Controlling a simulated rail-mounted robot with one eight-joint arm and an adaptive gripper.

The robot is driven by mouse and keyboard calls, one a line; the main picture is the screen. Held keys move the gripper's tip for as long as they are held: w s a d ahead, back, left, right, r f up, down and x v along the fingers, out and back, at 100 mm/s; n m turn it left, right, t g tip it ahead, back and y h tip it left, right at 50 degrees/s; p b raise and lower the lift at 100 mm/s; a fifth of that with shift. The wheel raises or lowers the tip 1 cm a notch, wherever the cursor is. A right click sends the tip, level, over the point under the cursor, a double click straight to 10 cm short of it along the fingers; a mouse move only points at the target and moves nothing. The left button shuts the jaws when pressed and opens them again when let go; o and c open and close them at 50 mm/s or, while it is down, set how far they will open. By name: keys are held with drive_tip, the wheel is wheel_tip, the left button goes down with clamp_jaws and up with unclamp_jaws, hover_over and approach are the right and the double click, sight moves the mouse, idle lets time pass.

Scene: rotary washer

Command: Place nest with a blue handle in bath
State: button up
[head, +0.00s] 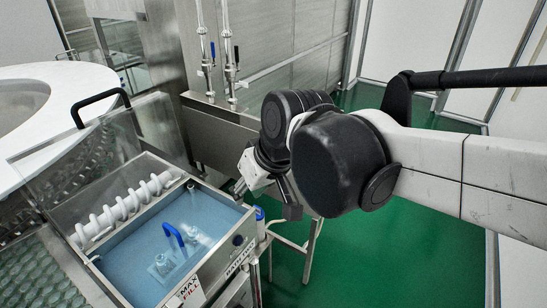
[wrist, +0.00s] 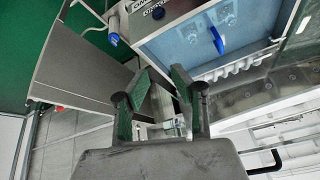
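The nest with a blue handle (head: 173,236) sits in the bath (head: 137,277), in the blue liquid. Its clear parts show beneath the surface. In the wrist view the blue handle (wrist: 216,40) stands up from the bath (wrist: 178,50) at the upper right. My gripper (head: 266,200) is to the right of the bath in the head view, apart from the nest. In the wrist view my gripper (wrist: 158,85) has its two green-padded fingers spread, with nothing between them.
White rollers (head: 122,208) line the bath's back side. A raised clear lid with a black handle (head: 100,104) stands behind them. A white round machine (head: 60,85) is at the left. A steel trough (head: 220,125) and pipes stand behind my gripper. Green floor is open at right.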

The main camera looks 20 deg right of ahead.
drive_tip(key=s+d+m+t+h, duration=0.1)
drive_tip(key=s+d+m, duration=0.1)
drive_tip(key=d, duration=0.4)
drive_tip(key=s+d+f+m+t+h, duration=0.1)
drive_tip(key=s+d, duration=0.3)
drive_tip(key=d, duration=0.1)
drive_tip(key=shift+s+d+f+m+h, duration=0.3)
drive_tip(key=shift+d+m+h, duration=0.1)
